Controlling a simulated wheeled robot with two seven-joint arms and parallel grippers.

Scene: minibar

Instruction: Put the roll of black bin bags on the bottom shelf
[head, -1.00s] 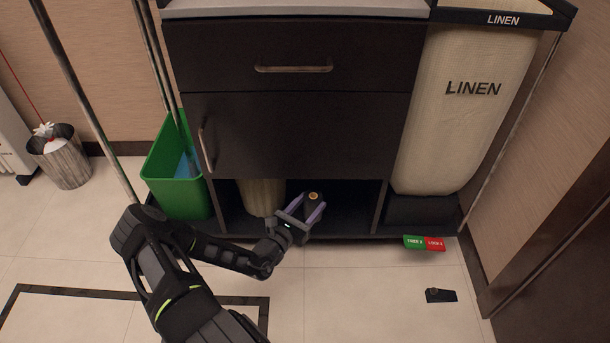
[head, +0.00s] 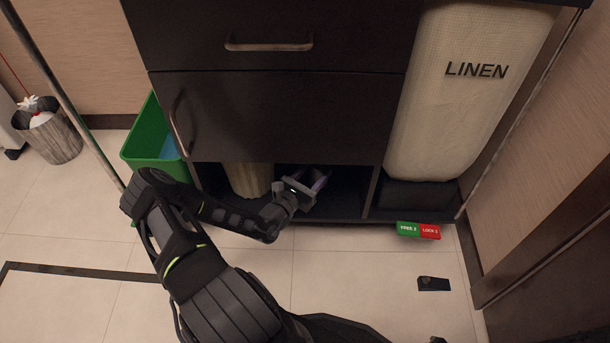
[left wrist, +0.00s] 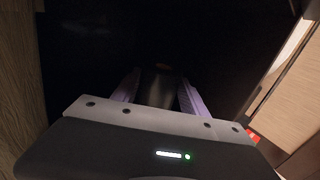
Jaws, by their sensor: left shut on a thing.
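My left gripper (head: 316,183) reaches into the open bottom compartment of the dark cart. Its purple fingers are shut on the roll of black bin bags, which shows as a dark cylinder (left wrist: 158,88) between the fingers in the left wrist view. The roll is hard to make out in the head view. The bottom shelf (head: 345,203) is the dark floor of this compartment. It is too dark to tell whether the roll touches the shelf.
A beige container (head: 248,179) stands in the compartment, left of my gripper. A closed cabinet door (head: 285,115) is above. A green bucket (head: 150,140) is at the left and a linen bag (head: 460,100) at the right.

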